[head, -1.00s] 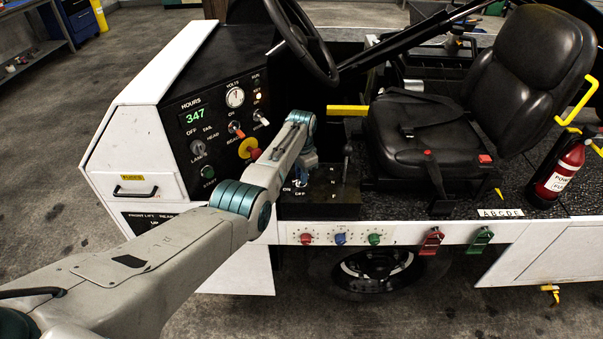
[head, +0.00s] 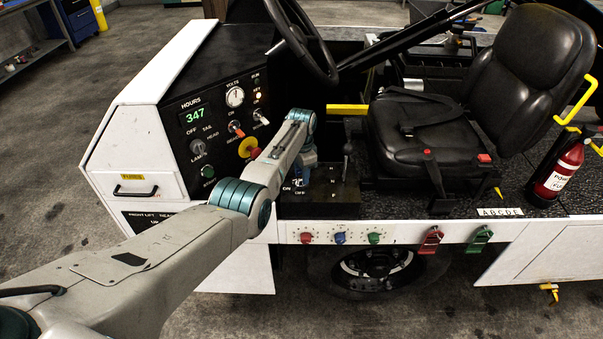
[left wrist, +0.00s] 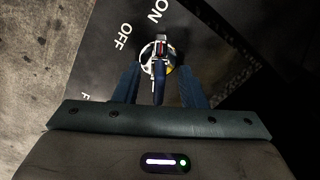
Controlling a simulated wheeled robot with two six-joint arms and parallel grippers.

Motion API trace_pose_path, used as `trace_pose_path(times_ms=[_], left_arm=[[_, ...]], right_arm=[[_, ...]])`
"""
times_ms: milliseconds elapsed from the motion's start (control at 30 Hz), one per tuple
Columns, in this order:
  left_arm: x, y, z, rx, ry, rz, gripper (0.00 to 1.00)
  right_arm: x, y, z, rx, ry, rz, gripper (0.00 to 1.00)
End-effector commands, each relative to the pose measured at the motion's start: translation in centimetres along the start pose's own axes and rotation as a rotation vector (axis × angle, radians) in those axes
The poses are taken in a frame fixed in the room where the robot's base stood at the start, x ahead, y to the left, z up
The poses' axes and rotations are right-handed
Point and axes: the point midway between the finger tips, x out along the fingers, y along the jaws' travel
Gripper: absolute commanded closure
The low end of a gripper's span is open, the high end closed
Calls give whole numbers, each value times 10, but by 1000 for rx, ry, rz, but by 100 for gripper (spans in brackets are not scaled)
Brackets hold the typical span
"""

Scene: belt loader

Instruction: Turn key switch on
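The key switch (left wrist: 157,52) shows in the left wrist view as a round metal collar with a key in it, on a black panel marked ON and OFF. The dark bow of the key points down the picture, away from the lettering. My left gripper (left wrist: 160,82) is open, with one finger on each side of the key and visible gaps to both. In the head view my left gripper (head: 303,176) is over the low black console (head: 320,205) beside the seat, and my arm hides most of the switch. My right gripper is in neither view.
A black lever (head: 347,160) stands on the console just right of my gripper. The dash panel (head: 215,150) with a yellow-ringed red button is to the left. The steering wheel (head: 303,40) hangs above, and the black seat (head: 425,135) is to the right.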

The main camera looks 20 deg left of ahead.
Motion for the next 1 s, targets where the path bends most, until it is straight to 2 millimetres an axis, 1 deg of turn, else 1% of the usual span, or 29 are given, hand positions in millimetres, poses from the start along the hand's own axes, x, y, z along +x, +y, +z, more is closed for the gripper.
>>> trace_pose_path(times_ms=[233,367,533,800,900,1000], left_arm=[[2,1,1,-1,-3,3,63],[-4,1,1,-1,-3,3,63],[-28,1,0,-1,0,0,63],[-82,0,0,0,0,0,63],[-94,0,0,0,-1,0,63],[-102,1,0,0,-2,2,63]], right_arm=[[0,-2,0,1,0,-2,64],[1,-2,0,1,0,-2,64],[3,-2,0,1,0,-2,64],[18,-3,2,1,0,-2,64],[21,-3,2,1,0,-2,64],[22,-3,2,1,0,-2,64]])
